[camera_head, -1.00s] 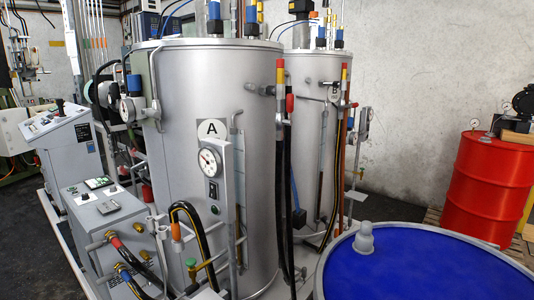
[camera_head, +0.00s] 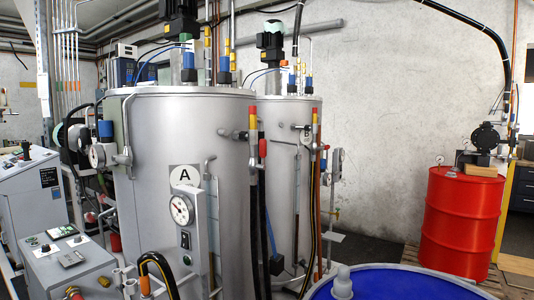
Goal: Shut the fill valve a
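Tank A (camera_head: 145,150) is a tall silver vessel with a round "A" sign (camera_head: 184,177), left of centre. A white dial gauge (camera_head: 181,209) sits on its front panel. At its right side is a pipe fitting with a yellow-and-red upper section (camera_head: 253,120) and a red handle (camera_head: 262,148), with black hoses hanging below. No label tells which fitting is fill valve A, and I cannot tell if any valve is open or shut. The tank's lower front is cut off by the picture's bottom edge. Neither of my grippers is in view.
A second silver tank (camera_head: 288,190) stands behind tank A. A blue drum top (camera_head: 400,284) with a grey cap (camera_head: 343,283) is at the bottom right. A red drum (camera_head: 462,215) stands at the right. Grey control cabinets (camera_head: 72,270) stand at the left.

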